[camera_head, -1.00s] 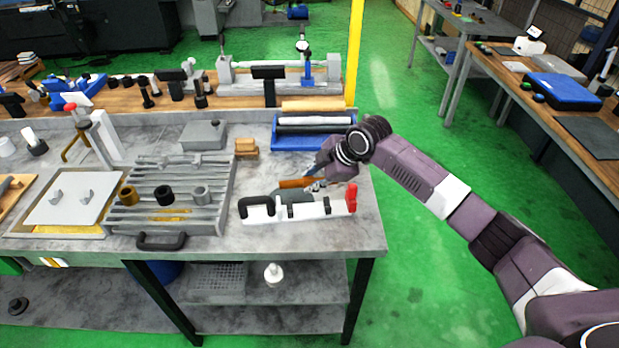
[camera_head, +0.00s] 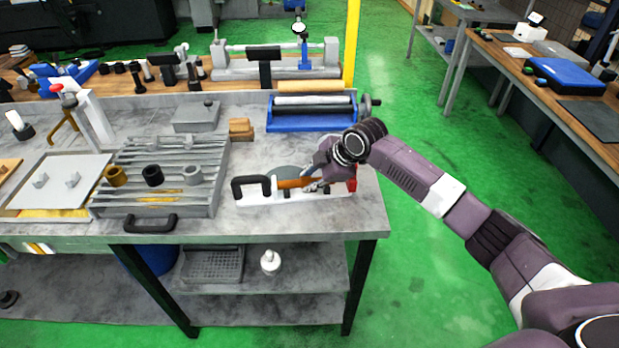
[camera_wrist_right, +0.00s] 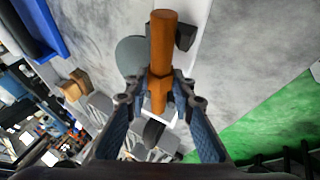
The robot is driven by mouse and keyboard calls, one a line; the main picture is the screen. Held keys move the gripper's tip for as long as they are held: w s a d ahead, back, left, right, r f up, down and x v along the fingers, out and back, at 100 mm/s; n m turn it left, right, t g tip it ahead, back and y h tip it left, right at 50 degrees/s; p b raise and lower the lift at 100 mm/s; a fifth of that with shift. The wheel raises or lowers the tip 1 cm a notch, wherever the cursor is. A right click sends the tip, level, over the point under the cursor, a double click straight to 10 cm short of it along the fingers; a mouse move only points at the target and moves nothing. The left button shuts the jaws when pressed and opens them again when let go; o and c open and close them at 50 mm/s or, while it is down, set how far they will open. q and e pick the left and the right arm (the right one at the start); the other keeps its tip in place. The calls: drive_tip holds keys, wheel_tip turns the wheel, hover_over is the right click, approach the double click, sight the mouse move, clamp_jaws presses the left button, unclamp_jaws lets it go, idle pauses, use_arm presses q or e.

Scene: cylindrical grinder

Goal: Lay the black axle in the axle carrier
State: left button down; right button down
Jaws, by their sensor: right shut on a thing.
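The axle carrier is a white base (camera_head: 250,200) on the front right of the grey table, with a black handle (camera_head: 251,183) at its left end and a red part (camera_head: 352,184) at its right. My right gripper (camera_head: 312,181) is shut on an orange-brown axle (camera_head: 290,183), not a black one, over the carrier. In the right wrist view the axle (camera_wrist_right: 163,45) runs between the blue-lined fingers (camera_wrist_right: 160,108) and has a collar midway. Whether it touches the carrier cannot be told. My left gripper is out of view.
A grey disc (camera_head: 284,172) lies just behind the carrier. A slatted grey rack (camera_head: 205,200) with three short sleeves stands to the left. The table's edge is close on the right.

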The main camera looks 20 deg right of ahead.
drive_tip(key=shift+r, duration=0.15)
drive_tip(key=c, duration=1.6)
unclamp_jaws()
drive_tip(key=shift+s+f, duration=0.15)
drive_tip(key=shift+f, duration=0.1)
drive_tip(key=shift+d+r, duration=0.15)
drive_tip(key=shift+r, duration=0.2)
drive_tip(key=v, duration=1.1)
drive_tip(key=shift+s+r, duration=0.2)
drive_tip(key=shift+r, duration=0.05)
